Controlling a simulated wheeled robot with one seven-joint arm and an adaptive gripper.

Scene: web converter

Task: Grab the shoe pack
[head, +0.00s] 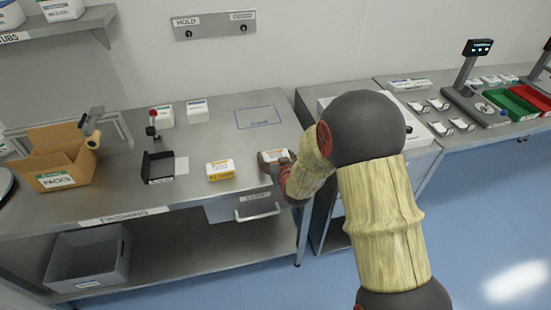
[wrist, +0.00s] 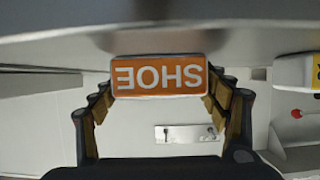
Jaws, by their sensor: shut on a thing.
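The shoe pack is a small box with an orange face marked SHOE, which reads upside down in the wrist view (wrist: 158,76). My gripper (wrist: 160,92) is shut on it, one finger at each side of the orange face. In the head view the shoe pack (head: 273,155) shows as a small white-topped box at the right end of the metal bench. My gripper (head: 279,165) is beside it there, partly hidden by my own arm. I cannot tell whether the pack touches the bench top.
A white and yellow box (head: 221,169) stands just left of the shoe pack. A black holder (head: 158,168) and a cardboard box (head: 62,178) are farther left. A blue-outlined area (head: 260,117) behind is clear. A drawer (head: 243,206) hangs below the bench edge.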

